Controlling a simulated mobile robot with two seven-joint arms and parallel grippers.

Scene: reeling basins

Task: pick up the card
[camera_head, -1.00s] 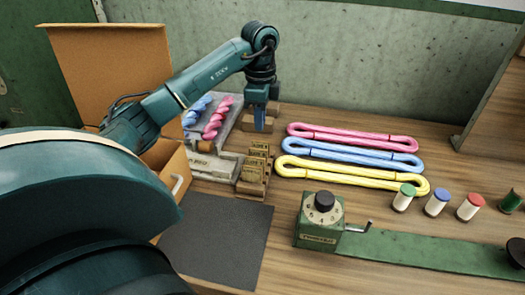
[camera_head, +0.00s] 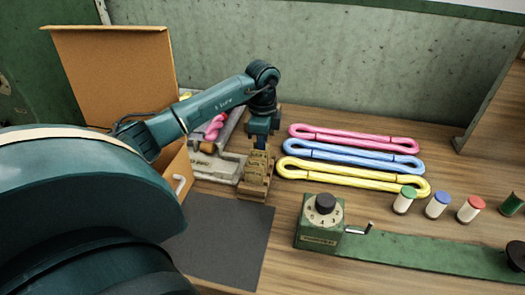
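Small tan cards (camera_head: 257,161) with dark print stand in a wooden rack (camera_head: 254,191) left of the middle of the view. I cannot make out a single card apart from the others. My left gripper (camera_head: 259,147) points down right over the rack, its fingertips at or just above the top of the cards. Whether it touches a card, and whether its fingers are open, I cannot tell. My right gripper is not in view.
Pink, blue and yellow skeins (camera_head: 352,174) lie right of the rack. A grey tray (camera_head: 213,167) with a pink twisted hank stands left. A green dial counter (camera_head: 320,222), a dark mat (camera_head: 228,245), an open box (camera_head: 112,70) and several spools (camera_head: 437,204) surround it.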

